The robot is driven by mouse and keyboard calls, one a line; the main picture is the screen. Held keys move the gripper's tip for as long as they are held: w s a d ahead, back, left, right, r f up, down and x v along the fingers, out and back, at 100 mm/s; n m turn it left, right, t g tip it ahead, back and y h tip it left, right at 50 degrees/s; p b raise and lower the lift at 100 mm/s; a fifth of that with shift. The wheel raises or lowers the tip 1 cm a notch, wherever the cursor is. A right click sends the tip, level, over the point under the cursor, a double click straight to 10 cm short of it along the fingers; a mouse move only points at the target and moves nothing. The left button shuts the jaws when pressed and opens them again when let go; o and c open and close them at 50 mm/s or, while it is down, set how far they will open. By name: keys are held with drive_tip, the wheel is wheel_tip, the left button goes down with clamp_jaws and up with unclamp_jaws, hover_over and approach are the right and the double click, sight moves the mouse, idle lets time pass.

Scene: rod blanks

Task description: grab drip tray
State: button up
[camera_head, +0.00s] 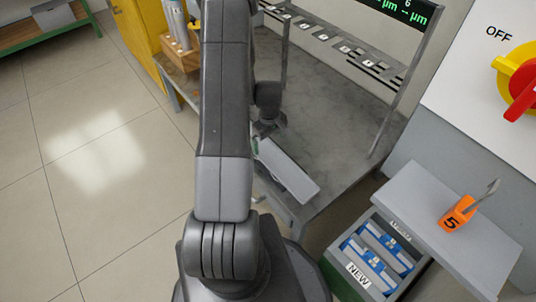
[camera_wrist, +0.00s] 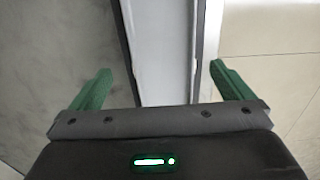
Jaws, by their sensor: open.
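A long, narrow light-grey tray, which I take for the drip tray (camera_head: 290,172), lies along the front edge of the grey table in the head view. Its far end is hidden behind my arm. In the wrist view the tray (camera_wrist: 162,35) runs lengthwise between the two green fingers, with dark edges on both sides. My gripper (camera_wrist: 161,72) is open, with a gap between each finger and the tray. I cannot tell the height between them. In the head view my gripper is mostly hidden behind my arm.
A wooden block (camera_head: 180,62) with tubes stands at the far left. A bin of blue boxes (camera_head: 378,262) and a grey shelf with an orange tag (camera_head: 458,216) are at right. Floor at left is clear.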

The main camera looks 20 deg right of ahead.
sight(268, 153)
drive_tip(key=f, duration=0.1)
drive_tip(key=f+b, duration=0.1)
drive_tip(key=f, duration=0.3)
drive_tip(key=shift+w+a+f, duration=0.1)
drive_tip(key=shift+w+a, duration=0.05)
drive_tip(key=shift+a, duration=0.1)
drive_tip(key=shift+c, duration=0.4)
drive_tip(key=c, duration=1.1)
